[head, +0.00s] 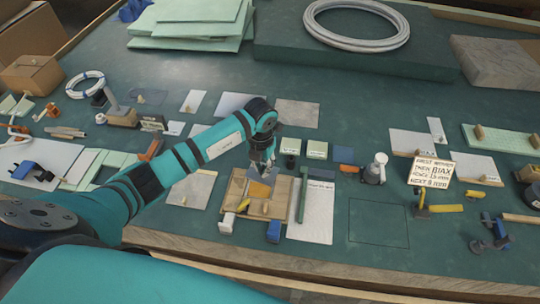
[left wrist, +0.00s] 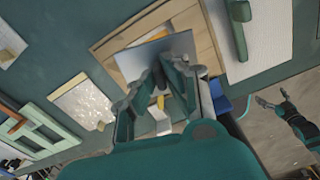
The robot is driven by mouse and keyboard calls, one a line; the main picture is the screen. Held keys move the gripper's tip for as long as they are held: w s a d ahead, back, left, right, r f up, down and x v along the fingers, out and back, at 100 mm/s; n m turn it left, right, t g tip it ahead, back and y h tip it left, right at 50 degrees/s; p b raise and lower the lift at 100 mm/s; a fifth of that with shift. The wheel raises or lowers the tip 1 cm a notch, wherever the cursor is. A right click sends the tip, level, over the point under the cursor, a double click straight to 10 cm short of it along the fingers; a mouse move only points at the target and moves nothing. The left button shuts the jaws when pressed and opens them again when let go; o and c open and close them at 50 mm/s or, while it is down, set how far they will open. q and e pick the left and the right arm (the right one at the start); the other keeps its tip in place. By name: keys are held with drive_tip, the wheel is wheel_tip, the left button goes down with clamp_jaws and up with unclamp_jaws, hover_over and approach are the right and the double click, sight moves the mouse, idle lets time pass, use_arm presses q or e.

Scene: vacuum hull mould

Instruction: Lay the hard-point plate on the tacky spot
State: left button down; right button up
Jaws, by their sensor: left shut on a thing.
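My left gripper (head: 263,163) reaches down over a wooden board (head: 284,190). It is shut on a thin grey plate, which I take for the hard-point plate (head: 269,175). In the left wrist view the plate (left wrist: 145,57) shows flat and grey beyond the fingers (left wrist: 158,82), tilted against the board's edges. I cannot tell whether it touches the board. An orange-tan patch (head: 258,190) shows just below the plate in the head view. I cannot make out the tacky spot for certain. My right gripper (left wrist: 275,103) shows at the right of the left wrist view, empty with fingers apart.
A yellow piece (head: 243,205), a pale block (head: 227,222) and a blue block (head: 274,231) lie at the board's near edge. A green bar (head: 302,200) lies on a white sheet (head: 318,215) to the right. A handwritten sign (head: 432,171) stands further right.

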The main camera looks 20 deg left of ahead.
use_arm(q)
drive_tip(key=shift+s+a+f+n, duration=0.15)
drive_tip(key=shift+a+f+n, duration=0.1)
drive_tip(key=shift+f+n, duration=0.35)
drive_tip(key=shift+s+a+f+n, duration=0.15)
drive_tip(key=shift+a+f+n, duration=0.1)
drive_tip(key=shift+f+n, duration=0.35)
drive_tip(key=shift+r, duration=0.15)
drive_tip(key=b, duration=0.4)
hover_over(260, 190)
wheel_tip(260, 190, down, 6)
drive_tip(key=shift+r, duration=0.15)
drive_tip(key=shift+f+b, duration=1.05)
drive_tip(key=shift+f, duration=0.1)
drive_tip(key=c, duration=1.3)
unclamp_jaws()
